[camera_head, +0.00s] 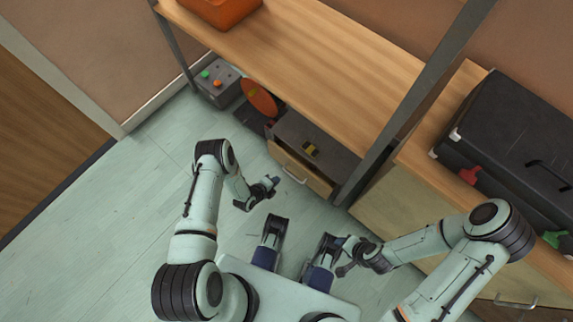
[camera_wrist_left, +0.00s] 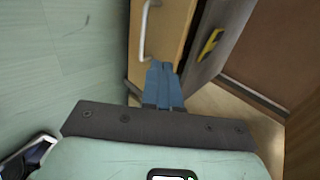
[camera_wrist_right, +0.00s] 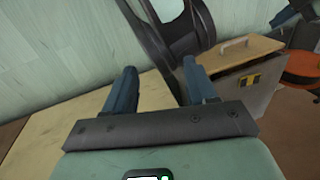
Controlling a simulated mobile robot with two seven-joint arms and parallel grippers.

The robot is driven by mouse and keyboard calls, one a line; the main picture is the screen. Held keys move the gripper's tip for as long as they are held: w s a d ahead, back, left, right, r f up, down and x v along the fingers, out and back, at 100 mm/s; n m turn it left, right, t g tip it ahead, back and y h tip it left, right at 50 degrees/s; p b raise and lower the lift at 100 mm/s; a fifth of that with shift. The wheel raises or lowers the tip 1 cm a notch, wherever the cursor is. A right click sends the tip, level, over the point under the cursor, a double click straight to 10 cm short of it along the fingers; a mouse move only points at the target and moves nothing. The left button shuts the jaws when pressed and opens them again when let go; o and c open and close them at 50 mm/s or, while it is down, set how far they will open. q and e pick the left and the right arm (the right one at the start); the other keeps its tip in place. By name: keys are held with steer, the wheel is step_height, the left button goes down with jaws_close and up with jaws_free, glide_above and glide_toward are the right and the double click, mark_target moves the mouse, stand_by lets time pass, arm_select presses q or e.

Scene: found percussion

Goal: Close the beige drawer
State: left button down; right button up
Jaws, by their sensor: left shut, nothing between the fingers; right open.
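The beige drawer (camera_head: 283,159), with a pale bar handle, is the front of a low dark grey cabinet (camera_head: 335,158) on the floor under the wooden shelf. How far it stands out is unclear. In the left wrist view the beige front (camera_wrist_left: 170,40) is just ahead of my left gripper (camera_wrist_left: 160,68), which is shut and empty; contact cannot be told. In the head view this gripper (camera_head: 274,184) is left of the drawer front. My right gripper (camera_wrist_right: 158,78) is open and empty, away from the drawer; the drawer front (camera_wrist_right: 232,58) shows upper right in its view.
A grey box with coloured buttons (camera_head: 217,83) and an orange disc (camera_head: 258,97) stand left of the cabinet. A dark shelf post (camera_head: 385,147) rises at its right. A pale cabinet (camera_head: 405,210) and a black case (camera_head: 520,135) are right. The floor at left is clear.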

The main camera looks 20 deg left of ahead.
mark_target(296, 165)
arm_select(q)
steer(key=b+x, duration=0.1)
steer(key=x, duration=0.3)
steer(key=w+r+b+x, duration=0.1)
steer(key=b+x, duration=0.1)
steer(key=x, duration=0.1)
steer(key=b+x, duration=0.2)
steer(key=x, duration=0.2)
steer(key=shift+w+d, duration=0.25)
steer(key=shift+w, duration=0.2)
steer(key=shift+w+d, duration=0.25)
steer(key=shift+w, duration=0.3)
arm_select(e)
steer(key=w+d+f+t+h, duration=0.1)
steer(key=w+d+f, duration=0.2)
steer(key=f, duration=0.4)
steer(key=shift+w+d+m, duration=0.3)
steer(key=shift+w+m, duration=0.1)
steer(key=shift+w, duration=0.15)
arm_select(q)
steer(key=shift+r, duration=0.1)
